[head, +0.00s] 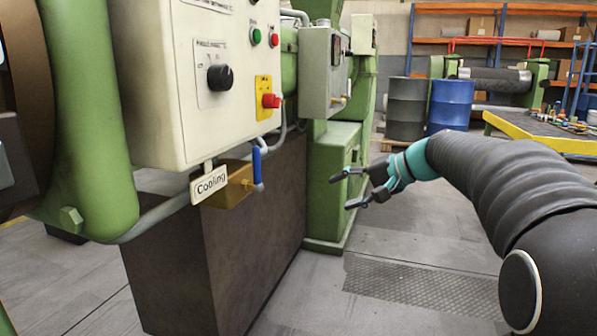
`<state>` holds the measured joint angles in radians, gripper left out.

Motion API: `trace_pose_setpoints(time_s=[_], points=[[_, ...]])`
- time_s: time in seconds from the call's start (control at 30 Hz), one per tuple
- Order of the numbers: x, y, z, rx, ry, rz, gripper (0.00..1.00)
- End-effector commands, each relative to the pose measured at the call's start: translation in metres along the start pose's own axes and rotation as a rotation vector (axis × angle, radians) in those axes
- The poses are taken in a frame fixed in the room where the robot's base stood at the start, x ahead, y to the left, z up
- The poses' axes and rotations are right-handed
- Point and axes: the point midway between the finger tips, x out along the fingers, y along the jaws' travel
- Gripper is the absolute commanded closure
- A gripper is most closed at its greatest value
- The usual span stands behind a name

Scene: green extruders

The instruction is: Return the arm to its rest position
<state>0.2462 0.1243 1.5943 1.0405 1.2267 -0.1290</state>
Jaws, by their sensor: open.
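My arm (505,180) reaches in from the right edge in a dark ribbed sleeve, stretched out toward the middle of the head view. My gripper (340,192) is at its end, teal and black, with its two fingers apart and pointing left. Nothing is between the fingers. The gripper hangs in the air in front of the green machine base (333,165), to the right of the blue-handled valve (257,167) and apart from it.
A cream control box (160,120) with a black knob (220,77) and red button (270,101) stands at left, above a brown block (245,245). Behind are a grey drum (406,108), blue drum (451,104) and yellow-edged table (540,138). Floor (400,235) below is clear.

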Motion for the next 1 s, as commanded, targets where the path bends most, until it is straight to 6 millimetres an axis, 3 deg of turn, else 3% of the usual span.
trace_pose_setpoints(time_s=[0.1, 0.2, 0.5, 0.8, 1.0], points=[[-0.002, 0.054, 0.046, -0.013, 0.005, 0.212, 0.41], [-0.011, 0.095, 0.087, -0.056, 0.009, 0.379, 0.41], [-0.053, 0.182, 0.193, -0.268, 0.016, 0.730, 0.41], [-0.085, 0.227, 0.271, -0.492, 0.024, 0.884, 0.41], [-0.092, 0.216, 0.290, -0.559, 0.071, 0.856, 0.41]])
